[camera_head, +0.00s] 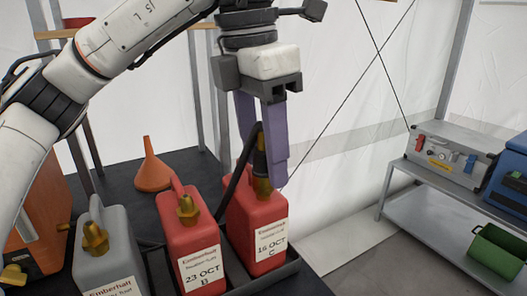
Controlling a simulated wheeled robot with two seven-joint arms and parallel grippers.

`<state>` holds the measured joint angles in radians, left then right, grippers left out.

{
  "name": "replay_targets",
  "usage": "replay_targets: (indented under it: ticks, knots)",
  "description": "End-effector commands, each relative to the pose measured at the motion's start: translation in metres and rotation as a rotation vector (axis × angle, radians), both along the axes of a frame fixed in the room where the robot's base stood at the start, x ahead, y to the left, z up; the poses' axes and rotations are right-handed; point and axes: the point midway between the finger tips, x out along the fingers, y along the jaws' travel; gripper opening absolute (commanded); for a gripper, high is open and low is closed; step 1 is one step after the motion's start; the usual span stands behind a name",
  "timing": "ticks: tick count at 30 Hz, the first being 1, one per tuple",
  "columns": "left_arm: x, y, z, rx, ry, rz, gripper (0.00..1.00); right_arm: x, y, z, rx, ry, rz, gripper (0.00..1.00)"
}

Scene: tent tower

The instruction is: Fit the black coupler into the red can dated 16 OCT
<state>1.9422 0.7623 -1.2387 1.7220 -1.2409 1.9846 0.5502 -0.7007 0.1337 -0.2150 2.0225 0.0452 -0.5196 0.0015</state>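The red can dated 16 OCT (264,228), marked C, stands in a black tray at the right end of a row of cans. The black coupler (260,158) is upright at the can's brass neck (263,188), its lower end at or just above it; I cannot tell whether it is seated. A black hose bends from its top down to the left. My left gripper (264,165) points down from above, its purple fingers closed about the coupler, partly hiding it. My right gripper is not in view.
A red can dated 23 OCT (191,240), marked B, stands close on the left, then a grey can (104,250). An orange funnel (153,172) is behind on the dark table. A metal shelf (440,215) with a case (448,155) and a green bin (495,254) stands at right.

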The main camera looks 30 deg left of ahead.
Motion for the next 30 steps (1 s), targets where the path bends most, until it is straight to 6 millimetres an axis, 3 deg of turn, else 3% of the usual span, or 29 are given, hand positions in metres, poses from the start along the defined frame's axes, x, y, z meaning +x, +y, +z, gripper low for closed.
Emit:
replay_targets:
  ticks: [7, 15, 21, 30]
  knots:
    - [0.0, 0.0, 0.0, 0.001, 0.001, 0.0, 0.47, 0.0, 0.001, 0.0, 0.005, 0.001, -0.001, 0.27]
    - [-0.005, 0.003, 0.055, 0.0, -0.005, 0.001, 0.47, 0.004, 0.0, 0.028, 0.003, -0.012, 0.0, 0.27]
    - [-0.009, 0.005, 0.089, 0.001, -0.003, 0.001, 0.47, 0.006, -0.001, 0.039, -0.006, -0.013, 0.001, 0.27]
    - [-0.011, 0.007, 0.103, 0.0, 0.0, 0.001, 0.47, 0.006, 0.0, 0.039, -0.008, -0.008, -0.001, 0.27]
